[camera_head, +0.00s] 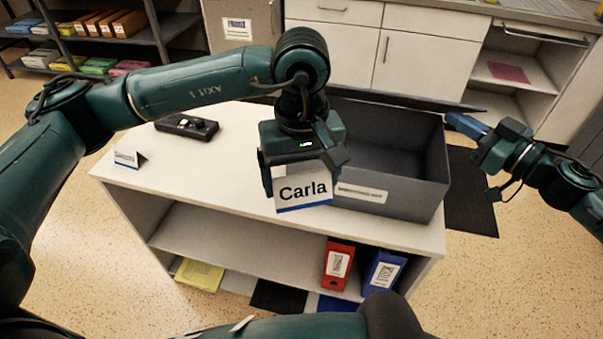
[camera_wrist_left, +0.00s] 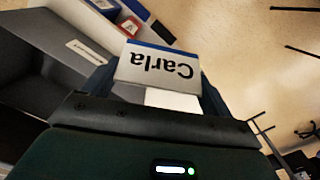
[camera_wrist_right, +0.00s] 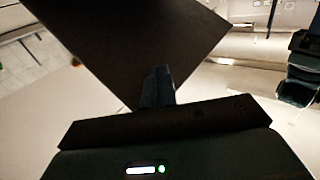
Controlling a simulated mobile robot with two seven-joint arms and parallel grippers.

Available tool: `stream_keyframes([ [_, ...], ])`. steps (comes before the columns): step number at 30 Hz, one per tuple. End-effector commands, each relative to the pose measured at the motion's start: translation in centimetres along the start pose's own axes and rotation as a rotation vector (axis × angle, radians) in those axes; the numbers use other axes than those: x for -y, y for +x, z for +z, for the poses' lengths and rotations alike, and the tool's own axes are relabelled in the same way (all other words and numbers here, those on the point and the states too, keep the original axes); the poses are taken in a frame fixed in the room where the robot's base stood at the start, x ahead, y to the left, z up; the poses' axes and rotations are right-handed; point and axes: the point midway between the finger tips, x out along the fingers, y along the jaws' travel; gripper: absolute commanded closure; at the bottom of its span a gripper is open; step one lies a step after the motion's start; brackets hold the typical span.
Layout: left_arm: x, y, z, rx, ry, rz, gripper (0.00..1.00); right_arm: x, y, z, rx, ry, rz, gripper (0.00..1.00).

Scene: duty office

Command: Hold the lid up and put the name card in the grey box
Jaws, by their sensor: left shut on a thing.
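My left gripper (camera_head: 300,178) is shut on the white name card (camera_head: 303,192), which reads "Carla" and has a blue lower edge. The card also shows in the left wrist view (camera_wrist_left: 158,65). It is in front of the grey box (camera_head: 405,185), near its left end in the picture. The box stands open on the counter's right part. Its dark lid (camera_head: 440,102) is raised, seen nearly edge-on behind the opening. My right gripper (camera_head: 462,122) has its fingers together at the lid's right end. In the right wrist view the lid (camera_wrist_right: 125,40) lies just beyond the fingertips.
The white counter (camera_head: 235,150) carries a black device (camera_head: 187,126) and another small tent card (camera_head: 128,158) at left. Red (camera_head: 338,263) and blue (camera_head: 384,270) binders stand on its lower shelf. Cabinets (camera_head: 425,50) line the back. The counter's middle left is clear.

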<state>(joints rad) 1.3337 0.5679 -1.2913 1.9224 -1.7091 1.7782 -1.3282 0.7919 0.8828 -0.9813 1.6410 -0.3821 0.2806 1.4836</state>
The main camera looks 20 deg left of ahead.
Motion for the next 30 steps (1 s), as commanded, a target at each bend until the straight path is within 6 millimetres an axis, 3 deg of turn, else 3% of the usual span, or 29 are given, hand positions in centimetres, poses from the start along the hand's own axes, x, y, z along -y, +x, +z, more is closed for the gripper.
stream_keyframes([
  [21, 0.0, 0.0, 0.0, 0.000, 0.000, 0.000, 0.36, -1.9, 1.6, -2.6, -0.001, -0.001, 0.000, 1.00],
  [30, 0.0, 0.0, 0.0, 0.000, 0.000, 0.000, 0.36, -2.1, 1.7, -2.8, -0.001, 0.000, 0.000, 1.00],
])
